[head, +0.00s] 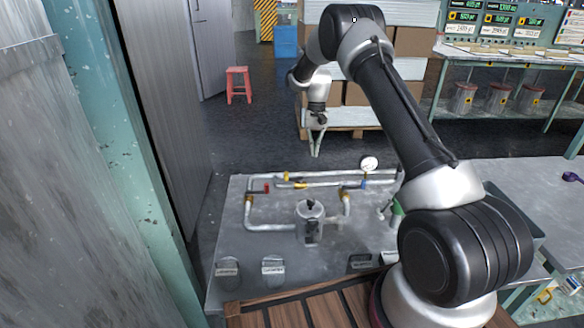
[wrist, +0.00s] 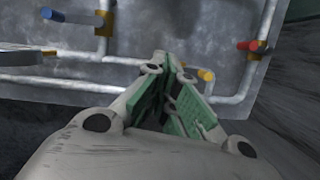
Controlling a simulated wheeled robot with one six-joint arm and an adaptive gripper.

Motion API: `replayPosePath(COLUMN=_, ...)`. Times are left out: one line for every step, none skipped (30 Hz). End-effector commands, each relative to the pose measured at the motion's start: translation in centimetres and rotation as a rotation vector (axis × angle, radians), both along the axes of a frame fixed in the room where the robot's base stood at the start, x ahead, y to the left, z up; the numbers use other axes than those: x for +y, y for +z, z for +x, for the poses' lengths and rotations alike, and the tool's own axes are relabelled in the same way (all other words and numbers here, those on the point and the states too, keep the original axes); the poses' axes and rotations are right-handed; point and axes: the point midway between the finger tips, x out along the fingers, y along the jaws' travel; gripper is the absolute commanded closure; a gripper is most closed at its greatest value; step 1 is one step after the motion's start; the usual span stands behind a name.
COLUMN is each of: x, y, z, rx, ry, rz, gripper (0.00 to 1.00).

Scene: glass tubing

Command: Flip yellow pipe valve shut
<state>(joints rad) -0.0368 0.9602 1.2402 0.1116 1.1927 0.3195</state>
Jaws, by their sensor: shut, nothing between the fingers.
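The pipe assembly lies on a grey panel (head: 235,265), with white pipes and coloured valve handles. A small yellow valve part (head: 287,176) sits on the back pipe in the head view, with another yellow piece (head: 300,185) just in front of it. In the wrist view a yellow handle (wrist: 205,75) shows just right of the fingertips. I cannot tell its exact turn position. My gripper (head: 316,119) hangs beyond and above the panel's back edge. In the wrist view its green-padded fingers (wrist: 172,65) are closed together, empty and apart from the yellow handle.
A red handle (head: 266,188) is left of the yellow parts and a blue handle (head: 364,184) is right. A round gauge (head: 369,163) stands at the back right. A grey canister (head: 310,222) sits in front.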

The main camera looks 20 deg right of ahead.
Motion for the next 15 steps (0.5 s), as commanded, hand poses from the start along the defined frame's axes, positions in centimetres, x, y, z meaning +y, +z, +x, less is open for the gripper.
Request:
replayPosePath(x=0.3, y=-1.8, z=1.2, rx=0.008, ry=-0.025, rz=0.0, gripper=1.0)
replayPosePath(x=0.4, y=-2.6, z=1.9, rx=0.009, ry=-0.044, rz=-0.002, gripper=1.0)
replayPosePath(x=0.6, y=-3.7, z=2.8, rx=0.012, ry=-0.071, rz=-0.003, gripper=1.0)
replayPosePath(x=0.8, y=-4.4, z=3.6, rx=0.013, ry=-0.091, rz=-0.003, gripper=1.0)
replayPosePath(x=1.0, y=-5.0, z=4.3, rx=0.012, ry=-0.115, rz=-0.003, gripper=1.0)
replayPosePath(x=1.2, y=-5.5, z=5.3, rx=0.009, ry=-0.147, rz=-0.004, gripper=1.0)
replayPosePath(x=1.3, y=-5.7, z=6.1, rx=0.003, ry=-0.17, rz=-0.004, gripper=1.0)
replayPosePath(x=1.5, y=-5.6, z=6.8, rx=-0.005, ry=-0.193, rz=-0.003, gripper=1.0)
replayPosePath(x=1.7, y=-5.0, z=7.8, rx=-0.018, ry=-0.223, rz=-0.002, gripper=1.0)
replayPosePath(x=1.8, y=-4.4, z=8.6, rx=-0.03, ry=-0.245, rz=-0.001, gripper=1.0)
replayPosePath(x=1.9, y=-3.3, z=9.4, rx=-0.044, ry=-0.268, rz=0.002, gripper=1.0)
replayPosePath(x=2.1, y=-2.0, z=10.3, rx=-0.06, ry=-0.3, rz=0.005, gripper=1.0)
replayPosePath(x=2.2, y=-1.3, z=10.7, rx=-0.064, ry=-0.324, rz=0.006, gripper=1.0)
replayPosePath(x=2.3, y=-0.6, z=11.0, rx=-0.064, ry=-0.353, rz=0.005, gripper=1.0)
replayPosePath(x=2.4, y=-0.6, z=10.6, rx=-0.046, ry=-0.384, rz=-0.001, gripper=1.0)
